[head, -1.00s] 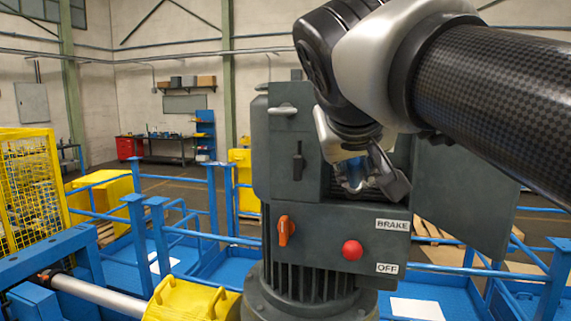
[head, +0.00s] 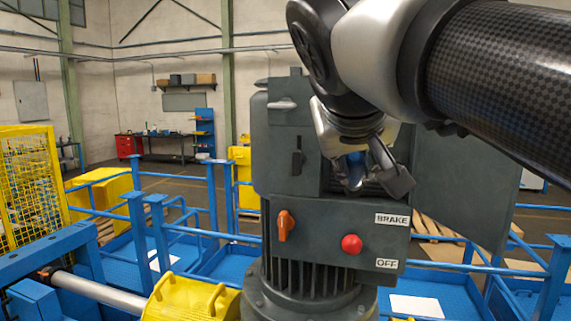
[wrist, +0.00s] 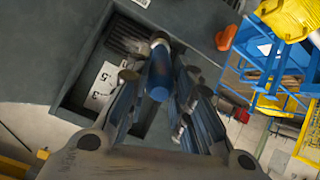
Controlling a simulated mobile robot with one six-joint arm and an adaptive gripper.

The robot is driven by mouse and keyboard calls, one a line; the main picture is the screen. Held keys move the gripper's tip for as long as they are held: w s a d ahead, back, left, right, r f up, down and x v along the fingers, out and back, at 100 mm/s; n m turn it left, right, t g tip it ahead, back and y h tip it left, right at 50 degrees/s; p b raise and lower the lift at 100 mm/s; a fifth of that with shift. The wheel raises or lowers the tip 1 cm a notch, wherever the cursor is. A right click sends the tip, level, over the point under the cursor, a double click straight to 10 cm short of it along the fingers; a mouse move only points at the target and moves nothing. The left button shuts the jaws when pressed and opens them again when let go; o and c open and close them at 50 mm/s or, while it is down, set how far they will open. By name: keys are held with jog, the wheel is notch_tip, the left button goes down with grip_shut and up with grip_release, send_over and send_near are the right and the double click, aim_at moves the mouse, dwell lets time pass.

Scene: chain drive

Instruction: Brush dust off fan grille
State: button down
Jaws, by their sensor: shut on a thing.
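My gripper (head: 368,182) is at the open recess in the front of the dark grey motor housing (head: 335,215). In the wrist view, my gripper (wrist: 163,112) is shut on a blue-handled tool (wrist: 160,72), which looks like the brush. Its handle lies between the fingers, and its metallic end points into the recess. The bristles cannot be made out. A dark slatted grille (wrist: 127,38) shows at the recess's upper left in the wrist view, beside the tool's far end. Whether the tool touches it cannot be told. My fingers hide part of the recess.
White numbered labels (wrist: 103,82) lie inside the recess. Below it are an orange switch (head: 285,226) and a red button (head: 351,244). An open grey door (head: 463,185) stands at the right. Blue railings (head: 138,225) surround the platform.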

jog(key=shift+w+d+p, duration=0.35)
jog(key=shift+w, duration=0.8)
jog(key=shift+w+d+p, duration=0.4)
jog(key=shift+w, duration=0.7)
jog(key=shift+w+d+p, duration=0.35)
jog(key=shift+w, duration=0.8)
jog(key=shift+w+d, duration=0.2)
jog(key=shift+w, duration=0.3)
jog(key=shift+s+d, duration=1.1)
jog(key=shift+d, duration=2.4)
jog(key=shift+w+a, duration=0.4)
jog(key=shift+a, duration=0.8)
jog(key=shift+w+a, duration=0.35)
jog(key=shift+a, duration=0.8)
jog(key=shift+w+a, duration=0.4)
jog(key=shift+a, duration=0.8)
jog(key=shift+s, duration=0.1)
